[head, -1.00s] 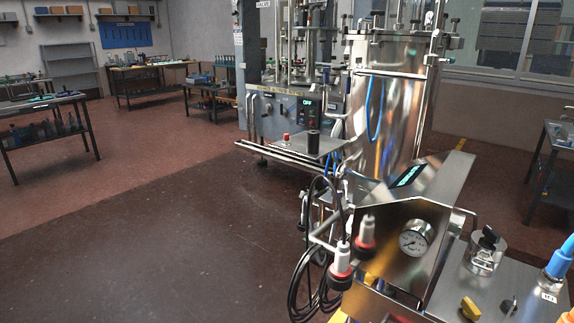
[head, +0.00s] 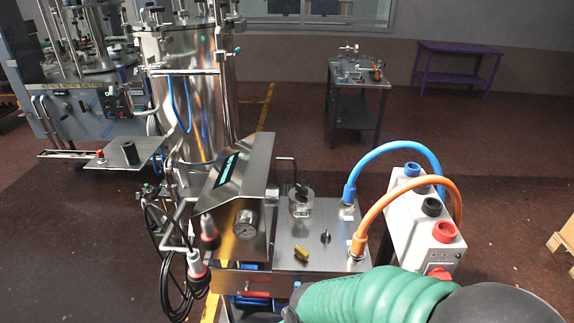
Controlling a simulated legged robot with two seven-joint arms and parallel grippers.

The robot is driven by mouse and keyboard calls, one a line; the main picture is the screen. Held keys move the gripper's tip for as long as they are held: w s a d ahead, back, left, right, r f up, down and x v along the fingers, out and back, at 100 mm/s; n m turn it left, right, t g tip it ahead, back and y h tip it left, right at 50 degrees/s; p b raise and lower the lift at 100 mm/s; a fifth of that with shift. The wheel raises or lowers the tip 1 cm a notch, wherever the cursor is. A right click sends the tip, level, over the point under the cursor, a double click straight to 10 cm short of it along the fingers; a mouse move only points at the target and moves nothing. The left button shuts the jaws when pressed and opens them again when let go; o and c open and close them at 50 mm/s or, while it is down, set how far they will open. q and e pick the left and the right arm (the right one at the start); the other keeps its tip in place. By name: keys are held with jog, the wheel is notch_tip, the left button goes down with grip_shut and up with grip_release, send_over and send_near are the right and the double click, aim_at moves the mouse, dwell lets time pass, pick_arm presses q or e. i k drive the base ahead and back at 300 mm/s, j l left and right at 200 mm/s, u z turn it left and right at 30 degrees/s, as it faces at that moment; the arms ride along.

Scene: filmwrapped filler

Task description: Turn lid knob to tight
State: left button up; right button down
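A small metal canister (head: 301,206) with a black knob (head: 301,190) on top stands on a steel panel (head: 284,238) in the middle of the head view. I cannot tell for sure that this is the lid knob, or which setting it points to. A yellow knob (head: 301,254) and a small black knob (head: 325,237) are also on the panel. A green ribbed sleeve, seemingly on my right arm, crosses the bottom right, below the panel. No gripper fingers can be made out in the view.
Blue (head: 393,152) and orange (head: 408,192) hoses arch from the panel to a white box (head: 420,222). A tall steel tank (head: 190,95) stands behind. A pallet (head: 563,240) lies at right. Open floor lies behind the box.

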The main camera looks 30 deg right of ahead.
aim_at(303, 191)
jog(key=z, duration=1.1)
jog(key=i+l+u, duration=0.3)
jog(key=i+u, duration=0.2)
jog(key=i+l+u, duration=0.5)
